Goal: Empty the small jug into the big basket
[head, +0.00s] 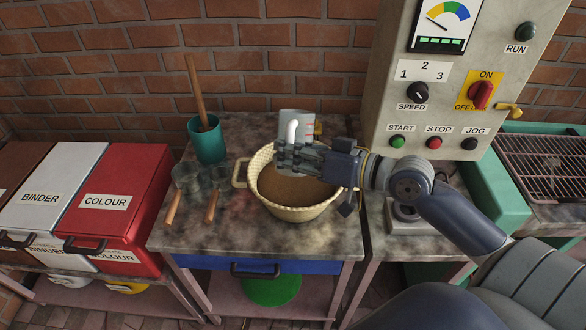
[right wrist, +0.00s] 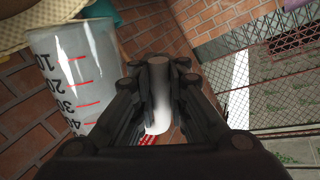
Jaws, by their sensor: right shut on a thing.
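The small jug (head: 306,118) is grey and translucent, with red scale marks and a white handle. It is above the back part of the big basket (head: 297,214), a cream woven bowl with loop handles, holding brown material. My right gripper (head: 289,157) is shut on the jug's handle. In the right wrist view the handle (right wrist: 159,100) is between the fingers (right wrist: 158,90), and the jug's scaled wall (right wrist: 78,62) is at left. My gripper hides part of the jug and basket. I cannot tell the jug's exact tilt or what is in it. My left gripper is out of view.
A teal pot (head: 207,145) with a wooden stick and two glass cups with wooden handles (head: 212,207) stand left of the basket. The control cabinet (head: 385,125) rises at right. Red and white bins (head: 125,190) are at far left. The front table edge is clear.

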